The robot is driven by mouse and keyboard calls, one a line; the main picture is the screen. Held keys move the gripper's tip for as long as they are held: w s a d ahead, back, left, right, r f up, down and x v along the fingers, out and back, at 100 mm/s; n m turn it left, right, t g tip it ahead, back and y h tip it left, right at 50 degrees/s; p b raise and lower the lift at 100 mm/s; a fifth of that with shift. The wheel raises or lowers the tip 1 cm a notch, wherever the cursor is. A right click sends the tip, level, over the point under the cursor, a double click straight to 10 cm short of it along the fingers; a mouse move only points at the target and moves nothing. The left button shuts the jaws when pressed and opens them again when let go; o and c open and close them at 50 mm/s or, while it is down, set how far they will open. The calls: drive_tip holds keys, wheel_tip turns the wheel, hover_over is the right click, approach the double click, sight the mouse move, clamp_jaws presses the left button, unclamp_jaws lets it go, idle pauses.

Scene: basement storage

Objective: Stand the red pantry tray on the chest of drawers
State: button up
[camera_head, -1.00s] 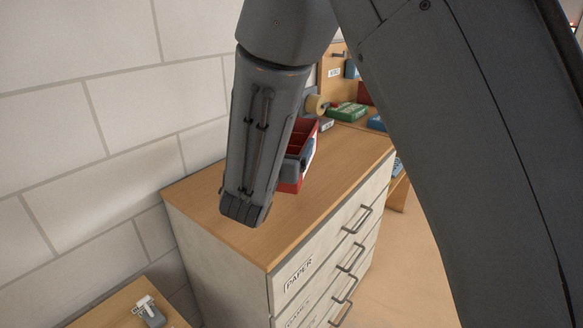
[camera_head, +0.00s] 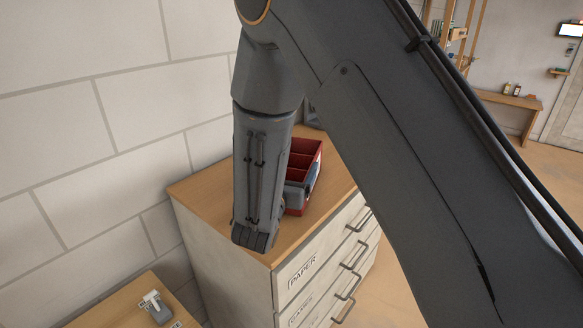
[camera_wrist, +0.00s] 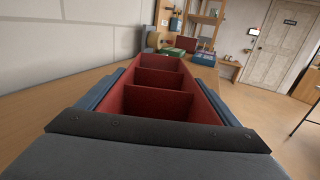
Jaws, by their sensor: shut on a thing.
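The red pantry tray (camera_head: 318,178), an open box with several compartments, is upright over the top of the chest of drawers (camera_head: 205,200). I cannot tell whether its base touches the wood. My gripper (camera_head: 298,190) is shut on the tray, and its wrist hides part of the tray's left side in the head view. In the wrist view the tray (camera_wrist: 160,103) runs away from me, with blue-grey fingers along both its sides. The chest has a wooden top and pale drawer fronts, one labelled PAPER.
A pale block wall (camera_head: 110,100) stands left and behind the chest. A lower wooden surface (camera_head: 125,305) with a small white and grey object is at front left.

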drive_tip(key=shift+f, duration=0.15)
drive_tip(key=o, duration=1.5)
drive_tip(key=shift+c, duration=0.2)
drive_tip(key=shift+r, duration=0.2)
drive_tip(key=b+v, duration=0.1)
drive_tip(key=v, duration=1)
drive_tip(key=shift+a+b, duration=0.15)
drive_tip(key=shift+b, duration=0.15)
drive_tip(key=shift+s, duration=0.5)
